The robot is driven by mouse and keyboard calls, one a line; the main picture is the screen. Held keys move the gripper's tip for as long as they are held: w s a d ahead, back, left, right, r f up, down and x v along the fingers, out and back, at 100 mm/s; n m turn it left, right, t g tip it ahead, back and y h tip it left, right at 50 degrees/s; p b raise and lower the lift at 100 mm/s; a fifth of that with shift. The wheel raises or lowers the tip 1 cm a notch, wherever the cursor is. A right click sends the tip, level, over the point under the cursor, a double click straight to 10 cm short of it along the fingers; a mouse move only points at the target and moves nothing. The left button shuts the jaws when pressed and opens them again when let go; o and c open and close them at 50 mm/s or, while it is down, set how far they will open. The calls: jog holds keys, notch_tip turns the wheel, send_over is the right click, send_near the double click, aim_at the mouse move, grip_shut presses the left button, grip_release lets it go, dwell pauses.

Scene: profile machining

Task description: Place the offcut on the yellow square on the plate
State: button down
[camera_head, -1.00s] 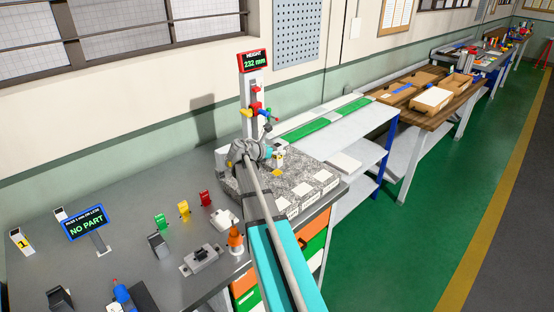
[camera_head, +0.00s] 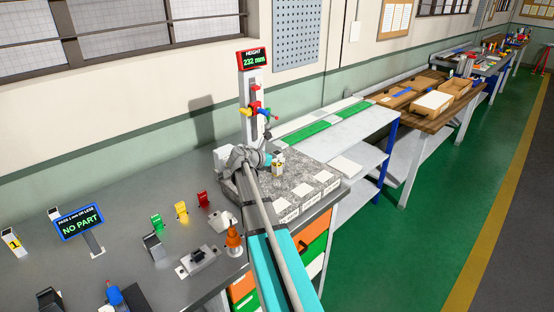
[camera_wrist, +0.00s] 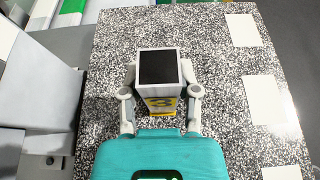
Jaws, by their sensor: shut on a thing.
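The offcut (camera_head: 278,166) is a short pale square tube with a dark end and a yellow label marked 3. In the wrist view the offcut (camera_wrist: 158,69) stands between my fingers, dark end facing the camera. My gripper (camera_wrist: 160,92) is shut on it, one finger on each side. In the head view my gripper (camera_head: 274,162) is over the speckled granite plate (camera_head: 303,171), which also fills much of the wrist view (camera_wrist: 215,125). I cannot tell whether the offcut touches the plate.
The height gauge (camera_head: 253,95) stands at the back of the plate, its display reading 232 mm. White cards (camera_head: 304,190) lie along the plate's right side.

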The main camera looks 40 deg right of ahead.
jog(key=shift+c, duration=1.7)
grip_release()
jog(key=shift+f, duration=0.1)
jog(key=shift+r, duration=0.25)
jog(key=p+v, duration=0.5)
jog(key=v, duration=0.7)
